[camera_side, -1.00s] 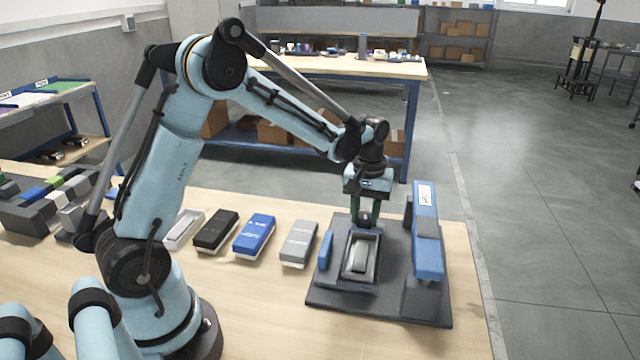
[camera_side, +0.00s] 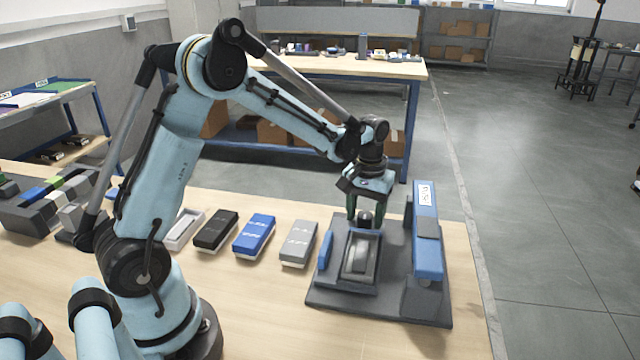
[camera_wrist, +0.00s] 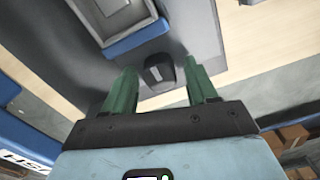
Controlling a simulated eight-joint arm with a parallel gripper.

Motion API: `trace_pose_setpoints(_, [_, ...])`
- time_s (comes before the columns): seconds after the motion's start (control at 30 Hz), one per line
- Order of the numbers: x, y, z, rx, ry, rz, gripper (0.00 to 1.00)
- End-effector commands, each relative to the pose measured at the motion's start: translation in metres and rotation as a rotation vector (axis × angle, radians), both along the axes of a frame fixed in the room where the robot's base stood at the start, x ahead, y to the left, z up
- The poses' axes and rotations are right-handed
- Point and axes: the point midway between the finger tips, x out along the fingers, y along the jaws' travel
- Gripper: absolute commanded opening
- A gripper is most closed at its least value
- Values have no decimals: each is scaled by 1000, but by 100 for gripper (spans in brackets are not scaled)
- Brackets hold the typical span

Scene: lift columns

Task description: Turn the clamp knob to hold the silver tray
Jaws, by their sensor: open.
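The silver tray (camera_side: 347,257) sits in a dark grey fixture (camera_side: 420,310) on the bench. In the wrist view, part of the tray (camera_wrist: 103,32) shows at the top left. The dark clamp knob (camera_side: 366,219) stands at the back of the tray's holder. My gripper (camera_side: 366,211) points down over the knob, with its green fingers apart, one on each side of it. In the wrist view the knob (camera_wrist: 158,72) lies between the open fingertips (camera_wrist: 160,64), with a visible gap to each finger.
A blue piece (camera_side: 325,250) flanks the holder's left. Grey (camera_side: 298,243), blue (camera_side: 254,236) and black (camera_side: 215,231) boxes lie in a row to the left. The bench's right edge is close.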

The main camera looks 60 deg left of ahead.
Motion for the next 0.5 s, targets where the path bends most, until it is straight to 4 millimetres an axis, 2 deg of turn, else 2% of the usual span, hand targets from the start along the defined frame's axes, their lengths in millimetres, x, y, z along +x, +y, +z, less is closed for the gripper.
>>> trace_pose_setpoints(0.17, [0, 0, 5, 0, 0, 1, 57])
trace_pose_setpoints(0.5, [0, 0, 33, 0, 0, 1, 57])
